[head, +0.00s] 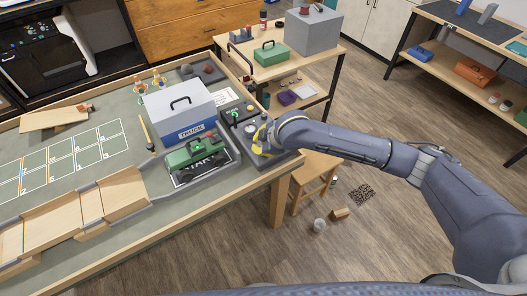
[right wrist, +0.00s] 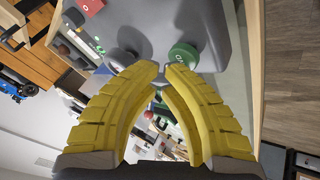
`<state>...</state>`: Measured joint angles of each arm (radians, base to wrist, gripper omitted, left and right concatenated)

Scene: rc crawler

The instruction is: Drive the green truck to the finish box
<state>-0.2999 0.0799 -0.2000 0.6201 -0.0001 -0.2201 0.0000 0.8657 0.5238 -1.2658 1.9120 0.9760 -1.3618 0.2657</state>
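A control console (head: 240,117) with knobs and dials is right of the case. My right gripper (head: 259,139) is at the console's near right side. In the right wrist view its yellow fingers (right wrist: 162,66) nearly meet at the tips, with nothing seen between them. A green round knob (right wrist: 184,54) and a grey knob (right wrist: 122,60) lie just beyond the tips. I cannot make out a finish box label. My left gripper is out of view.
Wooden ramps (head: 82,208) run left from the truck's pad. White outlined boxes (head: 60,163) are marked on the mat behind them. The TRUCK case (head: 184,113) stands behind the truck. A side table (head: 296,78) holds a green toolbox and a grey box.

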